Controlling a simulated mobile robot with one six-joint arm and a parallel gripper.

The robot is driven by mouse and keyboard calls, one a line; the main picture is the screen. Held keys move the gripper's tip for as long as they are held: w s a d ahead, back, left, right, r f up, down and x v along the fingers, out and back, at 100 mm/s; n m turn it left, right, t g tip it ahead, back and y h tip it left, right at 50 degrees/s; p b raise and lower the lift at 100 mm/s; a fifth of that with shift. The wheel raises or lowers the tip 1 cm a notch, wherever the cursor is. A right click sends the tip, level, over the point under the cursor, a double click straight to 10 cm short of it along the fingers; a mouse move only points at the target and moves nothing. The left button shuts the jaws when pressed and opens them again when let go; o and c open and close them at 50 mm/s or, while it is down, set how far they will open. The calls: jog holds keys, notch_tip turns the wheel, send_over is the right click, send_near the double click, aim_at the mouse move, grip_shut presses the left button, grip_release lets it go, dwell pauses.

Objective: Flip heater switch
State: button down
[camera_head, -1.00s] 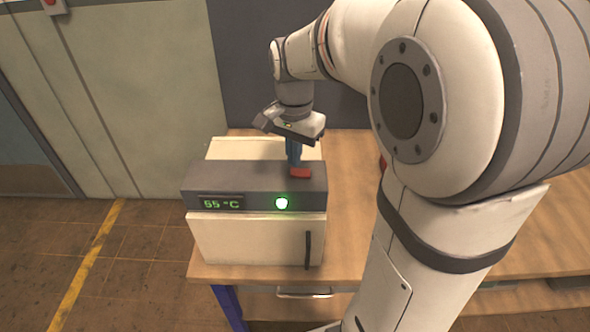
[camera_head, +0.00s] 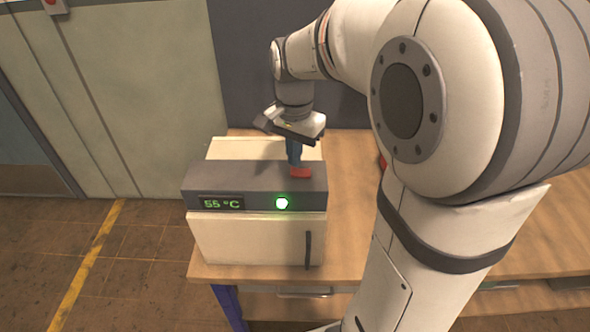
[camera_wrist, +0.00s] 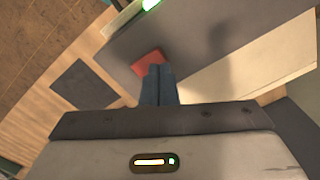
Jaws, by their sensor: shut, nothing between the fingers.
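The heater (camera_head: 257,240) is a cream box with a dark grey top panel (camera_head: 240,180), standing on the wooden bench. Its front display (camera_head: 221,203) reads 55 °C in green, and a round green light (camera_head: 282,203) glows beside it. The red switch (camera_head: 301,172) sits on the right part of the grey panel; it also shows in the wrist view (camera_wrist: 149,64). My gripper (camera_head: 295,164) points down with its blue fingers shut and empty, the tips at the red switch. In the wrist view the fingertips (camera_wrist: 159,68) overlap the switch's edge; I cannot tell whether they touch it.
The wooden bench (camera_head: 350,235) has free room right of the heater. A dark handle (camera_head: 308,250) is on the heater's front door. A partly hidden red object (camera_head: 382,162) lies behind my arm. A grey wall stands behind.

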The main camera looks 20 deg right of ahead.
aim_at(295, 170)
jog(key=shift+f+b, duration=0.7)
jog(key=shift+f, duration=0.25)
dwell(0.4)
jog(key=shift+r+p, duration=2.8)
jog(key=shift+r, duration=0.8)
jog(key=shift+f, duration=0.1)
jog(key=s+a+f+n+t+b, duration=0.1)
jog(key=s+f+n+t+b, duration=0.1)
jog(key=s+n, duration=0.7)
jog(key=s+f+t, duration=0.1)
jog(key=s, duration=0.5)
jog(key=shift+f+n, duration=0.2)
jog(key=shift+n, duration=0.1)
jog(key=shift+a, duration=0.1)
